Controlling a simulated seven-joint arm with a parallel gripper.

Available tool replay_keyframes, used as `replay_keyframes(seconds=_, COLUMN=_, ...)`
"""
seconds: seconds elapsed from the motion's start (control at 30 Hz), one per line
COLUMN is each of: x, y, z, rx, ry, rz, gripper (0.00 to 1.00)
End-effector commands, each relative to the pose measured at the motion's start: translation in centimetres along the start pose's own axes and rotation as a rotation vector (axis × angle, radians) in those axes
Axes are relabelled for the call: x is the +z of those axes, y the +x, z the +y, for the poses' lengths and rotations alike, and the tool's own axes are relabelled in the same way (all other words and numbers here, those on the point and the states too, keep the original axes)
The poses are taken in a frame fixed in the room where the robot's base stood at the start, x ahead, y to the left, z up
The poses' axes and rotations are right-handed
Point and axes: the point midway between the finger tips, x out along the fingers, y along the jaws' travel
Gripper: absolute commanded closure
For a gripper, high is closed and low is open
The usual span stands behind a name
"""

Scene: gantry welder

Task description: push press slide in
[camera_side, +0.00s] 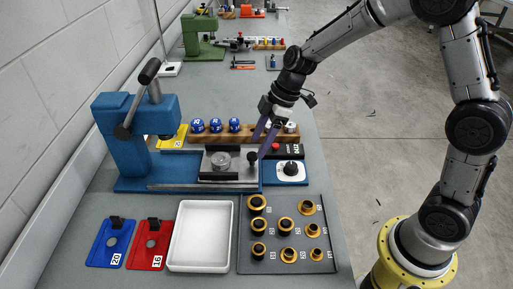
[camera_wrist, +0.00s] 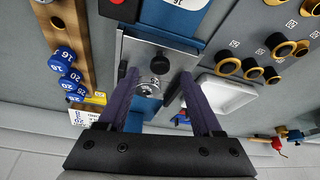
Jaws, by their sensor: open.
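The blue press (camera_side: 128,140) stands at the left with its black lever raised. Its grey metal slide (camera_side: 215,176) sticks out to the right from under the press head and carries a round metal piece (camera_side: 221,161). A black knob (camera_side: 253,157) stands at the slide's right end. My gripper (camera_side: 260,148) is open and empty, pointing down at that end, its fingertips close to the knob. In the wrist view the slide (camera_wrist: 135,47) and knob (camera_wrist: 158,63) show between the open fingers (camera_wrist: 158,74). I cannot tell whether a finger touches the knob.
A wooden rack (camera_side: 203,138) with blue-topped pieces stands behind the slide. A blue control box (camera_side: 290,171) sits right of it. In front are a white tray (camera_side: 202,236), a dark board (camera_side: 270,225) with several ringed pieces, and blue and red plates (camera_side: 110,243).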

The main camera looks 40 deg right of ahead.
Motion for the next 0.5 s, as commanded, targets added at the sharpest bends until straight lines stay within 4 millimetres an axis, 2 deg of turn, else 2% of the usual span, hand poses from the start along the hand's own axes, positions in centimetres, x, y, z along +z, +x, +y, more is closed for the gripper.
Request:
replay_keyframes(seconds=0.03, x=0.0, y=0.9, z=-0.1, rx=-0.005, ry=-0.001, rz=-0.002, gripper=0.33)
replay_keyframes(seconds=0.2, x=0.0, y=2.4, z=0.0, rx=-0.002, ry=0.000, rz=-0.001, gripper=0.33)
replay_keyframes(seconds=0.5, x=0.0, y=2.9, z=0.0, rx=0.000, ry=-0.001, rz=0.000, gripper=0.33)
